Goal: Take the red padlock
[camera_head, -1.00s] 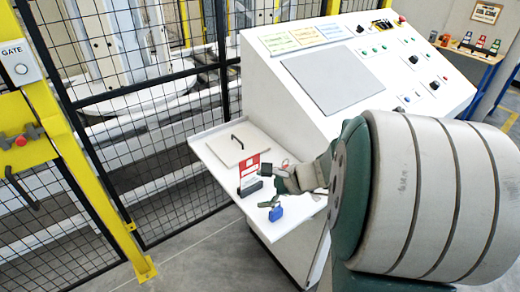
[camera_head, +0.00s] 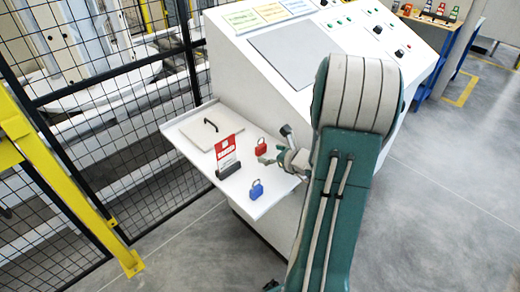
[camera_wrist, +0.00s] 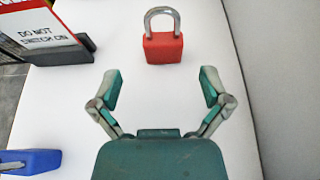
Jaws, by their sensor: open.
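The red padlock (camera_head: 261,147) stands on the white side shelf (camera_head: 190,131) of the control console, its grey shackle upward. In the wrist view the red padlock (camera_wrist: 163,47) is straight ahead, centred between my fingers and just beyond their tips. My gripper (camera_wrist: 160,88) is open and empty, its two fingers spread wide. In the head view my gripper (camera_head: 272,150) is low over the shelf at the right of the padlock. A blue padlock (camera_head: 256,190) is nearer the shelf's front corner, and it shows at the lower left of the wrist view (camera_wrist: 30,161).
A red and white "do not switch on" sign (camera_head: 226,158) in a dark base stands left of the padlock. A flat panel with a black handle (camera_head: 210,124) lies behind it. The console (camera_head: 300,60) rises beside the shelf; mesh fencing (camera_head: 100,110) is at left.

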